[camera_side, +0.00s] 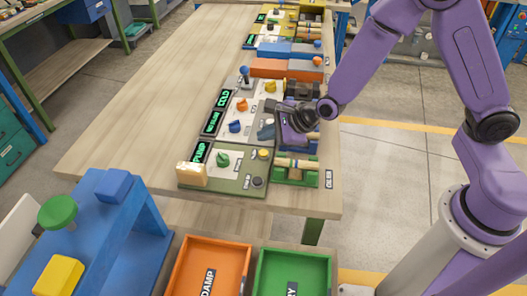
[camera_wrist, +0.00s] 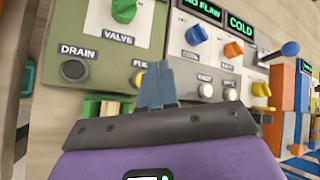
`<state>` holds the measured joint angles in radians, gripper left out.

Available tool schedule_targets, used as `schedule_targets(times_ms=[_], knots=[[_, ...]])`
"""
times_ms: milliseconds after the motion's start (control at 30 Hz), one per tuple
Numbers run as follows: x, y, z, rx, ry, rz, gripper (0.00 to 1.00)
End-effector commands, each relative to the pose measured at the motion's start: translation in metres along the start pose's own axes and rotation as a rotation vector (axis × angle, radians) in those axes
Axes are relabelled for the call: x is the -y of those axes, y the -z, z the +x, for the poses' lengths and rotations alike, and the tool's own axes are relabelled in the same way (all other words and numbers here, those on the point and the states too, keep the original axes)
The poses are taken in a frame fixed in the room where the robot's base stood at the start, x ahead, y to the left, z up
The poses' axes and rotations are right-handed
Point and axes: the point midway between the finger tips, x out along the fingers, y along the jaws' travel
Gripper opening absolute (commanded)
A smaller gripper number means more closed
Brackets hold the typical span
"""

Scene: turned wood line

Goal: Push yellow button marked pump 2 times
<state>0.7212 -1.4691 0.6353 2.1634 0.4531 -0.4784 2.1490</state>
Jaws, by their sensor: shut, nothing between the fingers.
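The yellow button (camera_wrist: 138,79) shows in the wrist view just left of my fingers. Its label above is partly hidden, with only the first letters readable. It sits on the grey-green panel (camera_wrist: 85,35) with a green valve knob (camera_wrist: 124,10) and a black drain button (camera_wrist: 75,69). In the side view the same panel (camera_side: 198,186) is at the near end of the row, with the yellow button (camera_side: 264,154) small near its right edge. My gripper (camera_wrist: 157,72) is shut and empty, its fingertips beside the button; contact cannot be told.
A neighbouring white panel (camera_wrist: 188,66) carries blue and orange knobs and white buttons. In the side view, a green tray with a wooden piece (camera_side: 296,164) lies right of the panel. Orange (camera_side: 205,268) and green (camera_side: 290,272) bins stand in front. The table's left side is clear.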

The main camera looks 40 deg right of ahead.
Motion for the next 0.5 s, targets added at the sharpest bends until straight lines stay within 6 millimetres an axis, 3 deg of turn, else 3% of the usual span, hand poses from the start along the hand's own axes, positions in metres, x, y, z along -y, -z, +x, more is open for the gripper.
schedule_targets(times_ms=[233,500], knots=[[0.010,-0.010,-0.014,0.001,0.001,0.000,0.00],[0.011,-0.012,-0.016,0.000,-0.001,0.000,0.00]])
